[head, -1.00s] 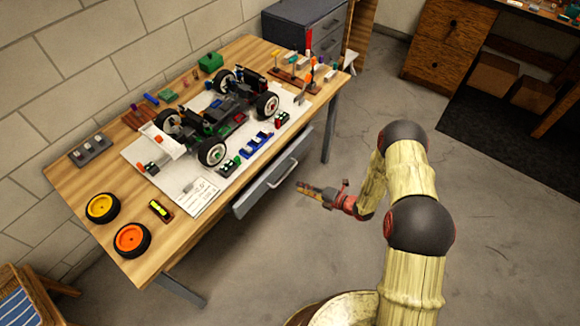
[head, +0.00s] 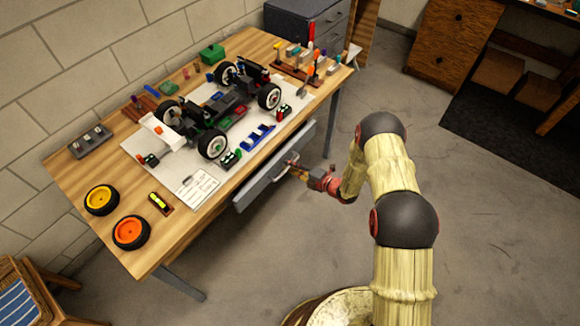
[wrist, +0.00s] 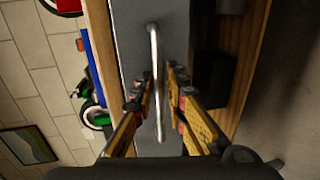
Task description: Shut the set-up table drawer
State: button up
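The set-up table drawer has a grey front (head: 250,194) below the front edge of the wooden table. It also shows in the wrist view (wrist: 128,40), with a pale bar handle (wrist: 154,45) across it. The front appears to stand slightly out from the table; how far is hard to tell. My gripper (head: 291,163) is at the drawer handle in the head view. In the wrist view its yellow fingers (wrist: 158,88) are apart, one on each side of the bar, with a gap around it. The drawer's inside is hidden.
The set-up table (head: 85,170) carries a model car (head: 215,115) on a white sheet, wheels and small parts. A dark drawer cabinet (head: 325,30) stands behind its far end. A table leg (head: 330,125) is beyond the drawer.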

aim_at(282, 161)
grip_shut()
dwell(0.8)
jog(key=shift+a, duration=0.1)
jog(key=x, duration=0.1)
jog(key=b+x, duration=0.1)
jog(key=x, duration=0.1)
jog(key=shift+w+a+r, duration=0.25)
jog(key=shift+a, duration=0.1)
jog(key=shift+w+a, duration=0.25)
jog(key=shift+r, duration=0.15)
grip_release()
jog(key=v, duration=1.2)
